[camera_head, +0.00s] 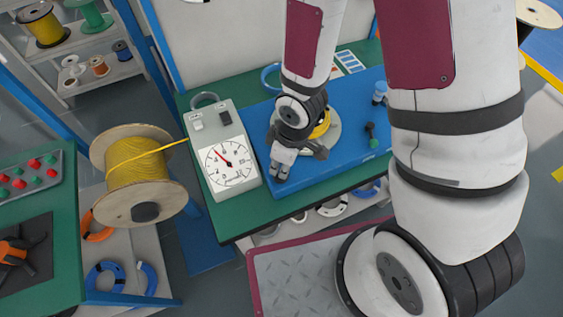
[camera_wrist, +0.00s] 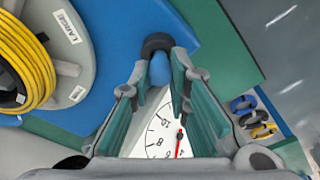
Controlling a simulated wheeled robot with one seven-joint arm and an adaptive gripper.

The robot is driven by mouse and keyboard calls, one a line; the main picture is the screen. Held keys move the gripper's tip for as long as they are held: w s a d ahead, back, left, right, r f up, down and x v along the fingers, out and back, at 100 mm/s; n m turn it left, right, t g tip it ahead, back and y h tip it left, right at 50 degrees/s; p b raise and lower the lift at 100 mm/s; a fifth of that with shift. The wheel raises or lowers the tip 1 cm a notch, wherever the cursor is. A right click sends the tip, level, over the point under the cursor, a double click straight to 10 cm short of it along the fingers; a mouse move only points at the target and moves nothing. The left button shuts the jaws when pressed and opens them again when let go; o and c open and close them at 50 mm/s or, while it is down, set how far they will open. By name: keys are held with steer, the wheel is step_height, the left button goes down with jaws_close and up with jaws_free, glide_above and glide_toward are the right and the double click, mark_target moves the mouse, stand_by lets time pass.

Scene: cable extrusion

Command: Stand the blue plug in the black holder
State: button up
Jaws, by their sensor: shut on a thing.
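My gripper (camera_head: 279,169) points down over the front left part of the blue board (camera_head: 329,172) in the head view. In the wrist view its two green-padded fingers (camera_wrist: 162,74) are shut on a blue rounded piece, the blue plug (camera_wrist: 159,69). A black round part (camera_wrist: 157,43) shows at the plug's far end, near the board's edge. I cannot tell whether it is the black holder or part of the plug, nor whether the plug is seated. In the head view, my gripper hides the plug.
A dial gauge (camera_head: 229,168) stands close left of my gripper. A yellow coil on a grey disc (camera_wrist: 67,62) lies beside it. The board's front middle is clear.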

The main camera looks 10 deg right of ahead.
steer(key=shift+f, duration=0.4)
stand_by(0.3)
steer(key=o, duration=0.9)
steer(key=shift+o, duration=0.2)
step_height(320, 180, up, 6)
steer(key=p, duration=0.4)
steer(key=shift+f, duration=0.2)
steer(key=shift+r+p, duration=1)
steer(key=shift+r, duration=0.25)
